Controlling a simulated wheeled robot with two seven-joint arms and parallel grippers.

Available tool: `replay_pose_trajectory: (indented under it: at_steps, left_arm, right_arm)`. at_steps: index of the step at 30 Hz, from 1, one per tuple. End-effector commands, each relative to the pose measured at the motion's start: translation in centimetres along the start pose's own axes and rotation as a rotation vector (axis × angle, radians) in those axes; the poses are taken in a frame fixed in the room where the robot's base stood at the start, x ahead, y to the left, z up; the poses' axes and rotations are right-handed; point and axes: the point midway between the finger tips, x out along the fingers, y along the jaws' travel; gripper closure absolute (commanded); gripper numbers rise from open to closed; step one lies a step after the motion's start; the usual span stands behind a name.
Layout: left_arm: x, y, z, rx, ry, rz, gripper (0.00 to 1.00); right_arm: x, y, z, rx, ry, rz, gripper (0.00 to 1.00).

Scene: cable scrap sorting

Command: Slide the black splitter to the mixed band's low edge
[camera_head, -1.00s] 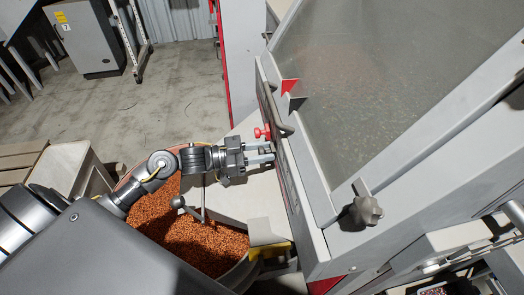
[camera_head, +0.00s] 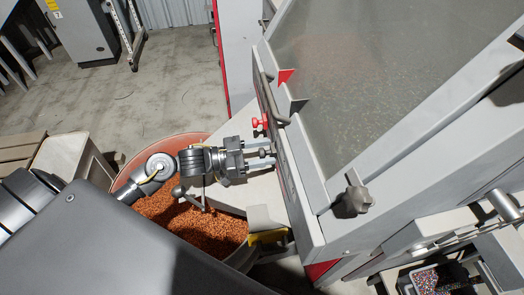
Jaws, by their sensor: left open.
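The black splitter (camera_head: 298,105) shows as a dark wedge at the left edge of the sloping grey deck (camera_head: 350,85). The red splitter (camera_head: 287,75) stands apart from it, farther up the same edge. A red knob (camera_head: 260,122) sits on the outer rail. My left gripper (camera_head: 273,153) reaches the rail just below the red knob. Its fingers are open, with a dark knob (camera_head: 263,152) visible between them; I cannot tell whether they touch it. The deck is covered by fine pale specks, and the mixed band's limits cannot be made out. My right gripper is not in view.
A round bin of copper-coloured granules (camera_head: 170,212) lies under my left arm. A grey star knob (camera_head: 353,200) stands out at the deck's lower corner. A container of coloured granules (camera_head: 427,280) is at bottom right. Open concrete floor lies at upper left.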

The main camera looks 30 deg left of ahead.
Motion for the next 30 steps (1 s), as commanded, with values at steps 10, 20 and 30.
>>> replay_pose_trajectory:
  at_steps: [10, 20, 30]
  left_arm:
    - [-4.3, 0.0, 0.4, -0.001, -0.005, -0.002, 0.5]
    - [-9.8, 0.0, 0.2, -0.002, -0.003, -0.001, 0.5]
    - [-10.9, 0.0, 0.0, 0.0, 0.0, 0.0, 0.5]
  right_arm:
    - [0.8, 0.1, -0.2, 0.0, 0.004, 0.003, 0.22]
    - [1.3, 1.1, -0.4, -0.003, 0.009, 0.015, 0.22]
    - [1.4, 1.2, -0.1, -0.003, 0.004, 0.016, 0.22]
